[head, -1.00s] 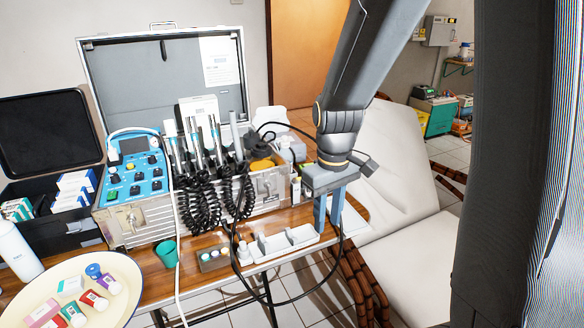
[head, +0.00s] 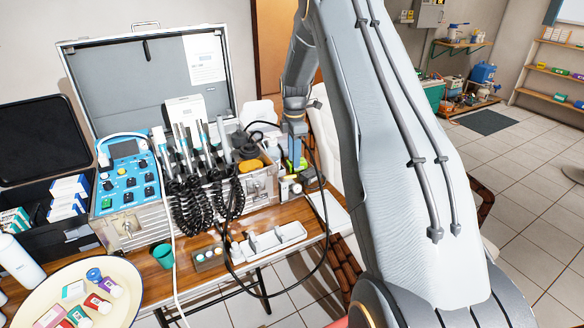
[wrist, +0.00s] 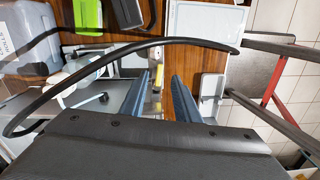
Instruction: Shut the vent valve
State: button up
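My gripper (head: 295,148) points down at the right end of the metal case, partly hidden behind my own arm. In the wrist view its two blue-grey fingers (wrist: 167,95) stand apart, with no object clasped. A small yellow and white part (wrist: 156,80) shows between and beyond the fingers; it may belong to the vent valve, but I cannot tell its shape or position. In the head view a small pale fitting with dark parts (head: 290,188) sits just below the gripper at the case's right end. I cannot tell whether the fingers touch anything.
A black cable or hose loops across the wrist view (wrist: 130,50) close to the fingers. The open metal case (head: 140,222) holds coiled-cord handpieces. A white tray (head: 268,241) and a green cup (head: 163,255) stand along the table's front. A bright green item (wrist: 88,15) lies nearby.

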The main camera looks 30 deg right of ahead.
aim_at(288, 178)
jog(key=shift+a+f+p, duration=0.15)
jog(key=shift+f+p, duration=0.7)
jog(key=shift+f, duration=2.05)
grip_shut()
